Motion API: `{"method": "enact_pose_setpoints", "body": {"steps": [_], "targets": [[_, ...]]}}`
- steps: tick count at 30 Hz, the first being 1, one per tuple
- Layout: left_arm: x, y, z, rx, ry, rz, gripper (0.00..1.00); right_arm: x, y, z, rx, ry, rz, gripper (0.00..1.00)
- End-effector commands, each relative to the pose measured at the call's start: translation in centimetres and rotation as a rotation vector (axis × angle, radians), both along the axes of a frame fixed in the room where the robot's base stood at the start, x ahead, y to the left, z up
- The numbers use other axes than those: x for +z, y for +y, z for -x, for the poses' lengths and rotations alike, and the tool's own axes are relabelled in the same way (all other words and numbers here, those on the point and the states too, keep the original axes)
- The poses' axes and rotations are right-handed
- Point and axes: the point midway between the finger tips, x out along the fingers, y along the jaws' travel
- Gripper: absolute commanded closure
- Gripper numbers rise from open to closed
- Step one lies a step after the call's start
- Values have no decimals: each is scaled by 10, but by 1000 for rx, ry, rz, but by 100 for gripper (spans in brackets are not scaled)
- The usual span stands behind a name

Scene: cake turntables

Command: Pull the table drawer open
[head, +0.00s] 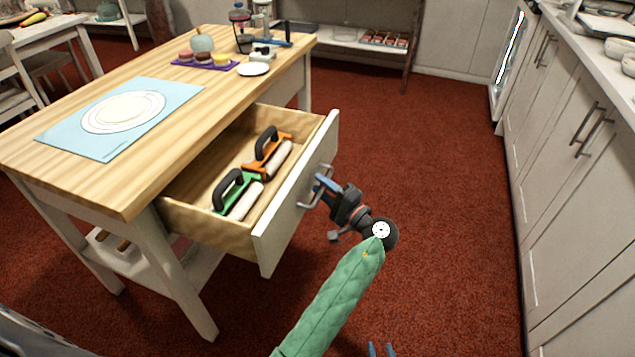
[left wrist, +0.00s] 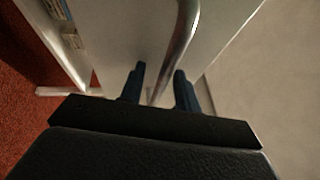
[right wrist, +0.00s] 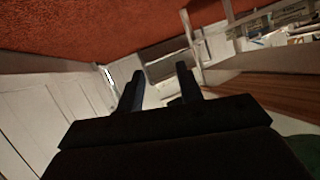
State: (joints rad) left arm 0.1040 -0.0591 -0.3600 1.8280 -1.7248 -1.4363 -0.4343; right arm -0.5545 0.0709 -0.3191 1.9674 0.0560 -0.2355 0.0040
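The wooden table (head: 65,134) stands at the left with its drawer (head: 291,212) pulled well out, its inside showing. The drawer's metal handle (head: 327,184) is on the pale front panel. My left gripper (head: 318,188) is at the handle. In the left wrist view, the handle bar (left wrist: 184,35) runs between the two parted fingers, close to the right one; firm contact cannot be told. My right gripper (head: 379,350) shows only its blue fingertips at the bottom edge. In the right wrist view it is open and empty (right wrist: 160,72).
White cabinets (head: 565,150) line the right side; the red floor between is clear.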

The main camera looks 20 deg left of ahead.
Motion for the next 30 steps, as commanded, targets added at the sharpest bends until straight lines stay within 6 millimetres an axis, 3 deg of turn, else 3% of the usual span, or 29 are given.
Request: {"method": "enact_pose_setpoints", "body": {"steps": [7, 12, 20, 30], "targets": [[0, 0, 0, 0, 0, 0, 68, -5, -2, 3, 2, 8, 4, 64], [0, 0, 0, 0, 0, 0, 99, -5, -2, 3, 2, 7, 4, 64], [-1, -2, 0, 0, 0, 1, 100, -3, -1, 3, 2, 4, 3, 64], [-1, -37, 1, 1, 1, 3, 100, 11, 0, -4, -3, -43, -10, 64]]}}
